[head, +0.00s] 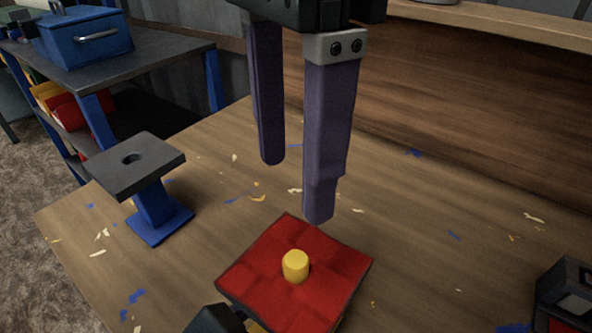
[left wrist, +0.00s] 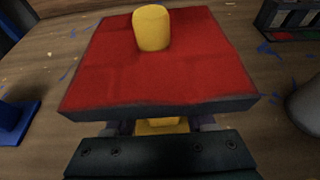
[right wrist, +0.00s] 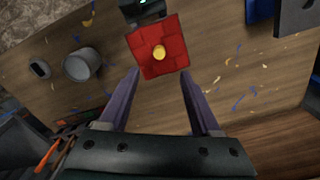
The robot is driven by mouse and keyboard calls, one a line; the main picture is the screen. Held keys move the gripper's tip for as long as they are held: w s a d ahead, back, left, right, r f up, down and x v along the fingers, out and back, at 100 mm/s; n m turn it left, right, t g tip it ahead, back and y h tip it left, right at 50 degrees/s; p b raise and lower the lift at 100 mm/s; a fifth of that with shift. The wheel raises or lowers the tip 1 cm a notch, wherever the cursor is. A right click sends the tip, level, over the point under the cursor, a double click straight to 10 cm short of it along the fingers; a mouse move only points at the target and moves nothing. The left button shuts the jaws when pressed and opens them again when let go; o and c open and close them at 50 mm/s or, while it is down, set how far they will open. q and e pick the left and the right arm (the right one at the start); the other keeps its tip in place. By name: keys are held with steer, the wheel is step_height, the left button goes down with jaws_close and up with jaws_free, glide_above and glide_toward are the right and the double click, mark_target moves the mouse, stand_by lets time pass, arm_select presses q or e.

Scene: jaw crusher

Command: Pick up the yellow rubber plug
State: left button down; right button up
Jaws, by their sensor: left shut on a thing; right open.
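The yellow rubber plug (head: 295,266) stands upright in the middle of a red pad (head: 247,270) with a dark edge. The plug also shows in the left wrist view (left wrist: 151,28) and the right wrist view (right wrist: 159,52). My right gripper (head: 295,190) is open and empty, its two long purple fingers pointing down above and behind the pad, apart from the plug. My left gripper (left wrist: 160,127) is shut on a yellow part under the red pad's near edge. The pad largely hides its grip.
A blue stand with a dark holed top (head: 125,165) is at the left of the wooden table. A grey cup (right wrist: 82,65) stands on the table. Blue and pale scraps lie scattered. A dark box (head: 566,298) sits at the lower right.

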mark_target(291, 259)
step_height(291, 259, down, 10)
steer(key=m, duration=0.5)
steer(key=shift+a+f+m, duration=0.1)
steer(key=shift+f+m, duration=0.15)
steer(key=shift+m, duration=0.15)
jaws_close()
stand_by(0.4)
